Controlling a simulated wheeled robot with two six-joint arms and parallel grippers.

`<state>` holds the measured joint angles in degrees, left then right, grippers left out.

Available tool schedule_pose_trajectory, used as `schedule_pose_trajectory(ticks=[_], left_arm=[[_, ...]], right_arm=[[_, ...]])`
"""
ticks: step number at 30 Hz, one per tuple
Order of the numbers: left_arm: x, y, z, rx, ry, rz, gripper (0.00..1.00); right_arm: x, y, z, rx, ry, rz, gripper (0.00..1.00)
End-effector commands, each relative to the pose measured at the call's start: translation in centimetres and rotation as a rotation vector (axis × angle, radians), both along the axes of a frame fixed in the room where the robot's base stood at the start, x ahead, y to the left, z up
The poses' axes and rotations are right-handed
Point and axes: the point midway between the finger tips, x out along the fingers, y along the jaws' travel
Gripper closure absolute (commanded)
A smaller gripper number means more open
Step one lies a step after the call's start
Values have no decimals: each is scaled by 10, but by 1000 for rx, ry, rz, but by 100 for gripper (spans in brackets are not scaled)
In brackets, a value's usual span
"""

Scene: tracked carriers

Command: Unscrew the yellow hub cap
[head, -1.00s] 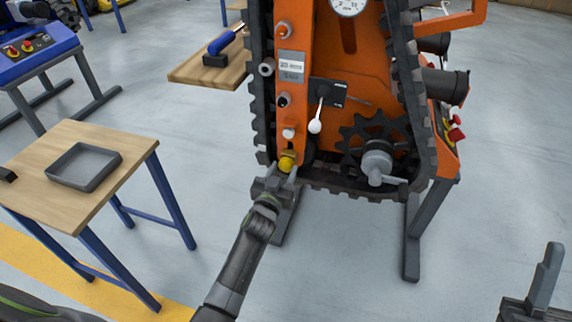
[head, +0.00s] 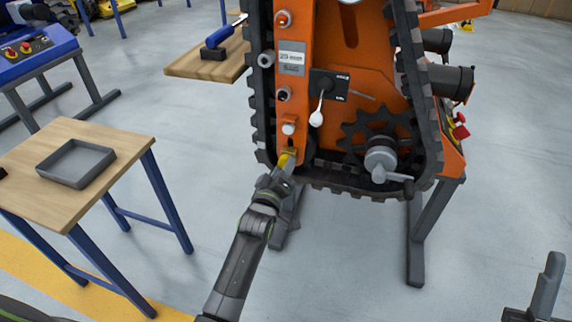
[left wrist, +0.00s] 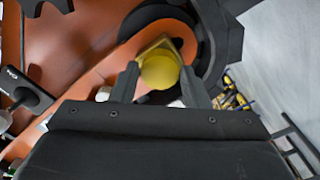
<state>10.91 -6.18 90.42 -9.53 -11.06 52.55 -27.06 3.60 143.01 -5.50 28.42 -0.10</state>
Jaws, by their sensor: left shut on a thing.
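The yellow hub cap (head: 283,160) is at the lower end of the orange panel (head: 294,110) of the tracked carrier. My left gripper (head: 280,172) is at the cap, its fingers shut on it. In the left wrist view the round yellow cap (left wrist: 159,70) sits between the two dark fingertips, with a yellowish angular piece just behind it. Whether the cap is still seated on the carrier cannot be told. Part of my right gripper (head: 545,290) shows at the lower right edge, away from the carrier; its jaw state is unclear.
The black track (head: 350,190) runs close around the panel. A white-knobbed lever (head: 317,116) and a toothed sprocket (head: 375,140) with a grey handle are nearby. A wooden table (head: 45,200) with a grey tray (head: 76,164) stands left. Floor between is clear.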

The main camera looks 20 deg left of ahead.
Motion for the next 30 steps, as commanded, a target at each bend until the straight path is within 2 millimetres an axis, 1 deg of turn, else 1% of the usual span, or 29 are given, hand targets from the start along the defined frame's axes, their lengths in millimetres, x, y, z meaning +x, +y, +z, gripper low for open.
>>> schedule_pose_trajectory(ticks=[5,10,24,27,30], left_arm=[[0,0,-1,-24,-1,0,78],[0,0,-1,-206,4,0,78],[0,0,0,-745,23,-1,78],[0,0,1,-816,26,-1,78],[0,0,1,-846,27,-1,78]], right_arm=[[0,0,-3,0,0,0,64],[0,0,-12,0,0,0,64],[0,0,-20,0,0,0,64],[0,0,-20,0,0,0,64],[0,0,-20,0,0,0,64]])
